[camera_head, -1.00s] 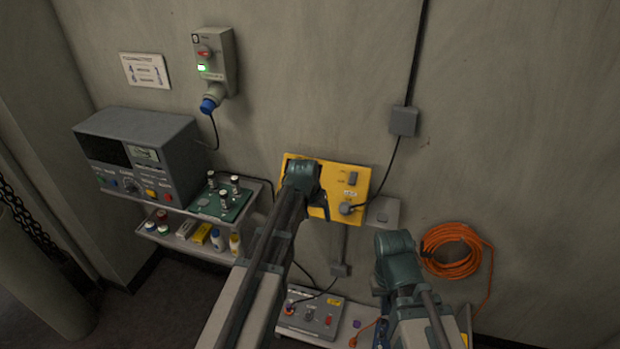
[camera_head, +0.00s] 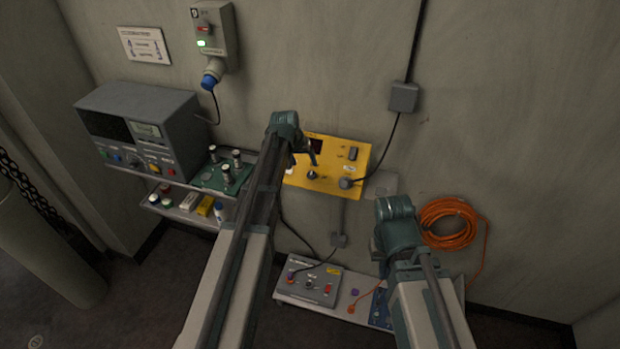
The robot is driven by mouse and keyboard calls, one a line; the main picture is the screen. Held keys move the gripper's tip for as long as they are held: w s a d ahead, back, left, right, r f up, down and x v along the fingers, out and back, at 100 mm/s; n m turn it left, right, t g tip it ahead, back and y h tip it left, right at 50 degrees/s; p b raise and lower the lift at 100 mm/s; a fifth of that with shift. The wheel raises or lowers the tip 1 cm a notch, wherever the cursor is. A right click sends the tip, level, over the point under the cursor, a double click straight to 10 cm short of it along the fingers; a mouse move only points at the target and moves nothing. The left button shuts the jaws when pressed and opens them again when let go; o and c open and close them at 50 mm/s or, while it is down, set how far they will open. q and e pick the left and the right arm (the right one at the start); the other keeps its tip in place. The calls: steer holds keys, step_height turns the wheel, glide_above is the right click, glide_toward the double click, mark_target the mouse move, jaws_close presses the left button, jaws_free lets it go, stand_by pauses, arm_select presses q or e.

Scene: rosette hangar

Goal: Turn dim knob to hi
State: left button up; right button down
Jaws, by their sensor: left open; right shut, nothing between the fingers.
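The yellow panel (camera_head: 343,187) is mounted on the wall in the middle of the view. A dark round knob (camera_head: 312,174) sits on its lower middle; its label and pointer are too small to read, so I cannot tell if it is the dim knob. My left gripper (camera_head: 303,157) is open in front of the panel's left part, its fingers just above the knob; I cannot tell whether they touch it. My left arm hides the panel's left edge. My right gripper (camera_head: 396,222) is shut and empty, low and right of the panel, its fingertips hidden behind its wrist.
A grey instrument (camera_head: 140,130) and a green board (camera_head: 222,178) stand on the left shelf. A small console (camera_head: 309,284) lies on a low shelf. An orange cable coil (camera_head: 449,222) hangs right.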

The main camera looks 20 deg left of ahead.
mark_target(311, 175)
arm_select(q)
steer(key=b+x, duration=0.9)
steer(key=x, duration=0.2)
steer(key=shift+w, duration=0.1)
steer(key=shift+c, duration=0.4)
jaws_close()
